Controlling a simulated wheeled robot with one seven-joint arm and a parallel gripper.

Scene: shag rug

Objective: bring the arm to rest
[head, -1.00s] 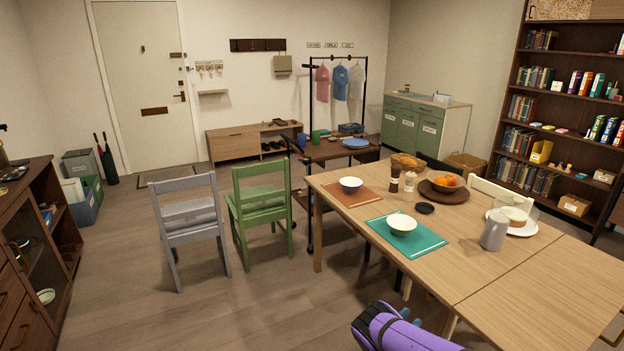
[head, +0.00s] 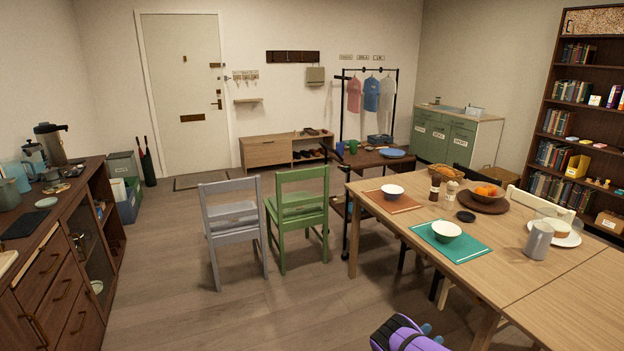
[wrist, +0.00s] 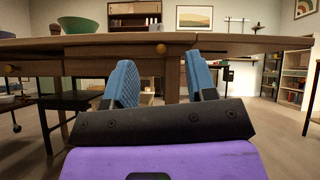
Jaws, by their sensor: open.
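My gripper (wrist: 162,84) shows in the wrist view with two blue padded fingers standing apart and nothing between them. The underside and edge of the wooden table (wrist: 105,42) lie ahead of and above the fingers. In the head view my purple arm end shows at the bottom, with the blue fingers (head: 432,334) partly visible beside the near side of the dining table (head: 490,262). My gripper holds nothing. Most of my arm is out of view.
A grey chair (head: 233,225) and a green chair (head: 299,213) stand left. A dark sideboard (head: 62,262) stands far left. Floor between is clear.

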